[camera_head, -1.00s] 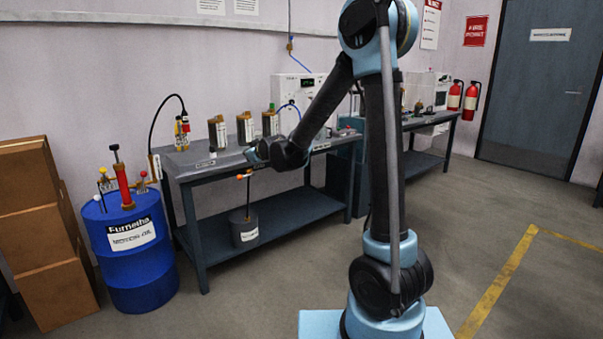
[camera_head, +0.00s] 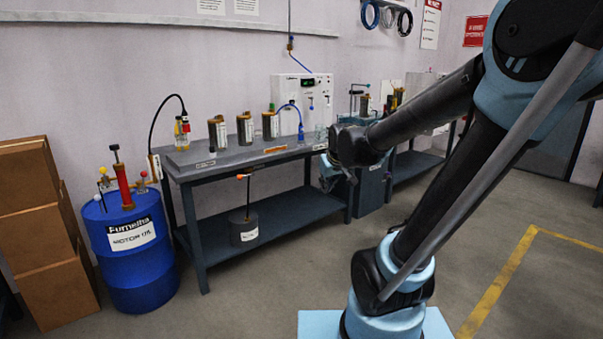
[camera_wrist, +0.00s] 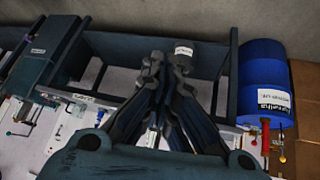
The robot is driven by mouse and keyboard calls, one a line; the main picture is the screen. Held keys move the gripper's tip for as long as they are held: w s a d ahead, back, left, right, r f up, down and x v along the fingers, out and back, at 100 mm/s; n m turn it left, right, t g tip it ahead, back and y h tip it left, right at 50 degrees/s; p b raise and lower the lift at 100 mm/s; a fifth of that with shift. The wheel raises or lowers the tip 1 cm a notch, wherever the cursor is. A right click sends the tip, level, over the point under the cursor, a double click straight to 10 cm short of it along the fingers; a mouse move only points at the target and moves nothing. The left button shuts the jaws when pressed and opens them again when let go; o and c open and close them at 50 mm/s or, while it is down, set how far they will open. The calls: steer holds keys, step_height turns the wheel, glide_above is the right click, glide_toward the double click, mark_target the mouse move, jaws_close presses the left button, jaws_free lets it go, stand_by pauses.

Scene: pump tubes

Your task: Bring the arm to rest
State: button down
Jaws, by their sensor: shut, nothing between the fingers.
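My arm reaches across the right side of the head view, bent at the elbow. My gripper (camera_head: 330,172) hangs near the front right corner of the workbench (camera_head: 250,160), partly hidden behind my wrist. In the wrist view my gripper (camera_wrist: 167,62) shows its two dark fingers close together, shut with nothing between them. The bench and the blue drum (camera_wrist: 264,85) appear beyond the fingers in that view, apart from them.
The blue motor oil drum (camera_head: 128,250) stands left of the bench, beside stacked cardboard boxes (camera_head: 40,225). Several tubes and bottles stand on the bench top; a grey bucket (camera_head: 243,228) sits on its lower shelf. The floor at front right is open, with a yellow line (camera_head: 500,279).

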steer(key=s+d+f+m+g, duration=0.1)
steer(key=s+d+f, duration=0.2)
steer(key=s, duration=0.4)
steer(key=s+d+f+m+g+h, duration=0.1)
steer(key=s+d+f+m+g, duration=0.1)
steer(key=s, duration=0.6)
steer(key=s+d+f+m+g, duration=0.1)
steer(key=s+d+f, duration=0.3)
steer(key=s, duration=0.3)
steer(key=shift+s+d+g+h, duration=0.2)
steer(key=shift+d+g+h, duration=0.15)
steer(key=shift+d, duration=0.4)
steer(key=c, duration=2)
jaws_free()
steer(key=shift+s+f+m, duration=0.15)
steer(key=shift+s+m, duration=0.1)
steer(key=shift+m, duration=0.05)
steer(key=o, duration=0.5)
steer(key=shift+s, duration=0.1)
steer(key=shift+d, duration=0.1)
steer(key=shift+c, duration=0.5)
